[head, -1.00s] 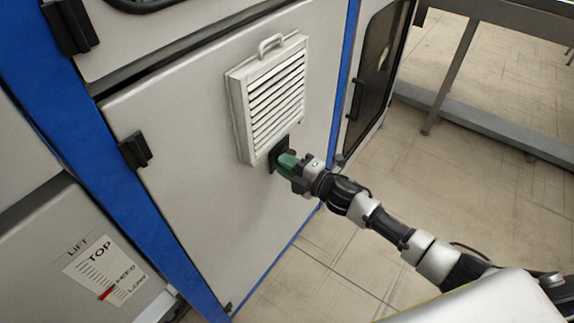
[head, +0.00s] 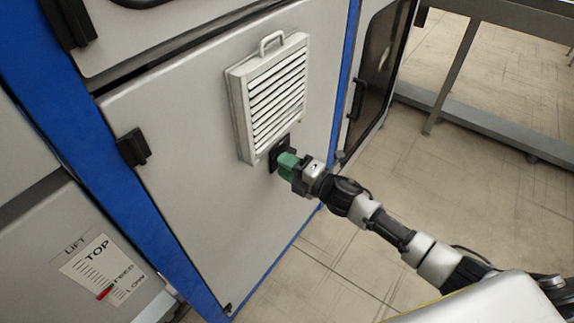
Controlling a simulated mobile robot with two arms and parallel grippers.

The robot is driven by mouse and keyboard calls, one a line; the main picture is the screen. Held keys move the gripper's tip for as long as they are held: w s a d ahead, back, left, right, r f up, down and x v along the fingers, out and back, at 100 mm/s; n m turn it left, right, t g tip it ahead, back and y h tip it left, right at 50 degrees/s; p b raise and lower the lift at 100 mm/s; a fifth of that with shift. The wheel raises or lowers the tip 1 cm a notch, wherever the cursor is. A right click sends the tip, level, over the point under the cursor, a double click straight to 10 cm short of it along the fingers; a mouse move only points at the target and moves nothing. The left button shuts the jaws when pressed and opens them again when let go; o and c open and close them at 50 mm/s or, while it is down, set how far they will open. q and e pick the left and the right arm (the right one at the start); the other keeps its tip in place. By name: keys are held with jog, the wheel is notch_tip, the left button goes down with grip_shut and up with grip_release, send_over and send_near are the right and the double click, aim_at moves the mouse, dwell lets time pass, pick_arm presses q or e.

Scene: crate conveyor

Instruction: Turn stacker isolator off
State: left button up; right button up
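The isolator has a green handle (head: 288,161) on a dark square plate (head: 275,158), on the grey cabinet door just below a louvred vent. My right gripper (head: 292,168) comes in from the right and is at the handle, with its dark fingers around it. It looks shut on the handle, though part of the grip is hidden by the gripper itself. The handle's exact angle is hard to read. My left gripper is not in view.
The white louvred vent (head: 270,98) with a small handle juts out just above the isolator. A black hinge (head: 134,147) is on the door's left. A lift scale (head: 100,268) is at lower left. Open floor (head: 400,215) and a metal frame (head: 480,125) lie to the right.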

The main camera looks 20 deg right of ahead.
jog(key=shift+o, duration=0.6)
jog(key=v, duration=1)
jog(key=shift+s+d, duration=0.3)
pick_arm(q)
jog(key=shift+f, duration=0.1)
